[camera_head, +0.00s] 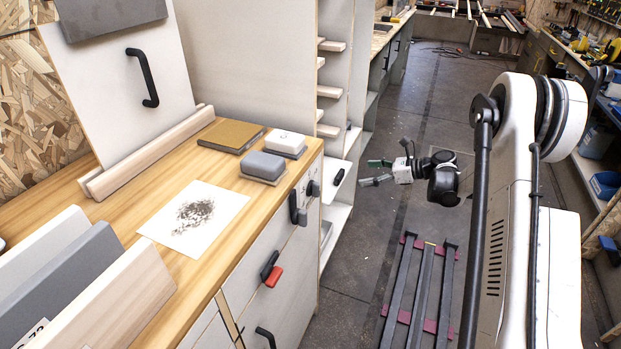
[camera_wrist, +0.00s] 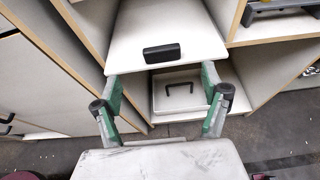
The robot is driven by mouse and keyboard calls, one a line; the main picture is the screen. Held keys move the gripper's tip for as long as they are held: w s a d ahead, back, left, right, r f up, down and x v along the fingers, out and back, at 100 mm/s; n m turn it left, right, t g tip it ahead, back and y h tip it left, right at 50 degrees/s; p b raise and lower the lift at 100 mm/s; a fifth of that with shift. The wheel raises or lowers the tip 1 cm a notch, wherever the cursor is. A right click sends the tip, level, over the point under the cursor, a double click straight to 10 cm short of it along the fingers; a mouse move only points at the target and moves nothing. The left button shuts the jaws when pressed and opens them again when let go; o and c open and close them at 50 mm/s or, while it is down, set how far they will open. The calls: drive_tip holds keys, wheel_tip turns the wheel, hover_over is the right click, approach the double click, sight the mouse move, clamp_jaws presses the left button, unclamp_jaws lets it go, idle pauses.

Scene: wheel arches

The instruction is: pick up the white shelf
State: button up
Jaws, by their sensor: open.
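The white shelf (camera_head: 329,190) is a flat board with a black handle, jutting from the tall open cabinet right of the workbench. In the wrist view the white shelf (camera_wrist: 165,27) lies ahead, its black handle (camera_wrist: 162,53) near its front edge. My gripper (camera_head: 366,172) is to the right of the shelf in the head view, over the aisle, with its fingers pointing toward it. In the wrist view my gripper (camera_wrist: 160,79) is open, its green-padded fingers spread on either side of the shelf's front edge. Nothing is held. I cannot tell whether the fingers touch the shelf.
A lower compartment holds a white panel with a black handle (camera_wrist: 180,89). Cabinet side walls (camera_wrist: 225,15) flank the shelf. The workbench (camera_head: 215,155) carries a paper sheet and several small blocks. Dark rails (camera_head: 421,290) lie on the aisle floor, which is otherwise fairly clear.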

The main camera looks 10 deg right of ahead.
sight(342, 175)
drive_tip(key=b+x, duration=0.3)
drive_tip(key=x, duration=0.8)
drive_tip(key=shift+w, duration=0.15)
drive_tip(key=c, duration=1.6)
